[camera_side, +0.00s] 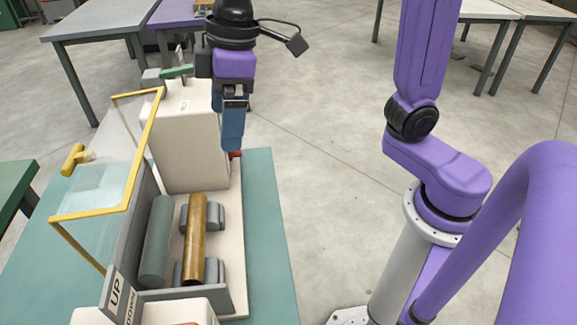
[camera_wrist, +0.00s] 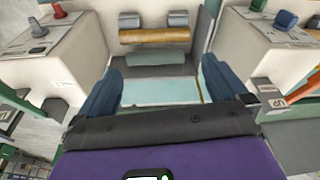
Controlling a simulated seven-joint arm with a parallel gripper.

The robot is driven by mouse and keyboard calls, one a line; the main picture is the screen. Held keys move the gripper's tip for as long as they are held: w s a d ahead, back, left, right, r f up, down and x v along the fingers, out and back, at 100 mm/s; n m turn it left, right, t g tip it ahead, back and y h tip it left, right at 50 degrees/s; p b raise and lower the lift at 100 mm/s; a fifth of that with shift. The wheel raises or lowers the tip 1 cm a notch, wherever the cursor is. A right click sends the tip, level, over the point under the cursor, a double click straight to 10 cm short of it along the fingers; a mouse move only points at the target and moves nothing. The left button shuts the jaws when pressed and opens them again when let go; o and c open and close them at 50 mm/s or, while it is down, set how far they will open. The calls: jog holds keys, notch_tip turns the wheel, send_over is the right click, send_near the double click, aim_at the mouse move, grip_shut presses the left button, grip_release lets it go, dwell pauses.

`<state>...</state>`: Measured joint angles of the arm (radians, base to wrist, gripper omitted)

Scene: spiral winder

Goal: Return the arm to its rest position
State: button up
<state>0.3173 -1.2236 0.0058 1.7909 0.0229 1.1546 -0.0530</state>
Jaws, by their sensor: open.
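My gripper (camera_side: 233,146) hangs with its blue fingers pointing down, beside the tall cream housing of the winder (camera_side: 190,150) and above its base. In the wrist view the two blue fingers stand wide apart with nothing between them (camera_wrist: 165,78). The gripper is open and empty. A brown-gold roller (camera_side: 195,240) lies in the winder against grey roller blocks, with a grey-green roller (camera_side: 156,243) parallel on its left. The gold roller also shows in the wrist view (camera_wrist: 155,36), beyond the fingers.
A clear guard with a yellow frame (camera_side: 131,200) stands raised at the winder's left. A green lever (camera_side: 176,71) tops the housing, and a red part (camera_side: 235,154) shows by the fingertips. An UP/DOWN plate (camera_side: 117,297) is at the front.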

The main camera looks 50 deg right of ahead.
jog(key=s+d+f, duration=0.5)
jog(key=s+d, duration=0.3)
jog(key=s+d+f+n+g+h, duration=0.1)
jog(key=s+d+f, duration=0.5)
jog(key=s+d, duration=0.2)
jog(key=shift+s+d+n, duration=0.3)
jog(key=shift+s+d, duration=0.05)
jog(key=shift+d, duration=0.15)
dwell(0.9)
